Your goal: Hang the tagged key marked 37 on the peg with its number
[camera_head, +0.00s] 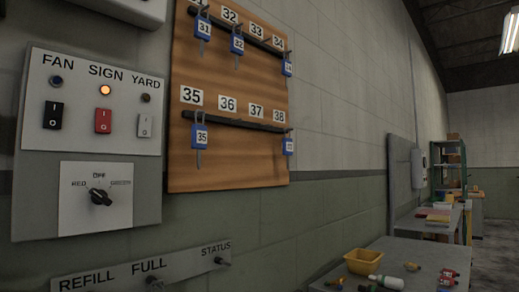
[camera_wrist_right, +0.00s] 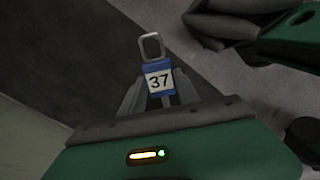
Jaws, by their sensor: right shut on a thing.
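The key tag marked 37 (camera_wrist_right: 159,80) is blue with a white label and a metal loop on top. It shows in the right wrist view, and my right gripper (camera_wrist_right: 155,98) is shut on it. The wooden key board (camera_head: 230,165) hangs on the wall in the head view. The number plate 37 (camera_head: 256,111) is in its lower row, between 36 and 38. The rail (camera_head: 232,125) below it shows no tag under 36 or 37. Blue tags hang at 35 (camera_head: 199,137) and 38 (camera_head: 288,146). Neither gripper shows in the head view.
A grey switch panel (camera_head: 90,225) is mounted left of the board. A labelled strip (camera_head: 115,280) sits below it. The wall below the board is clear.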

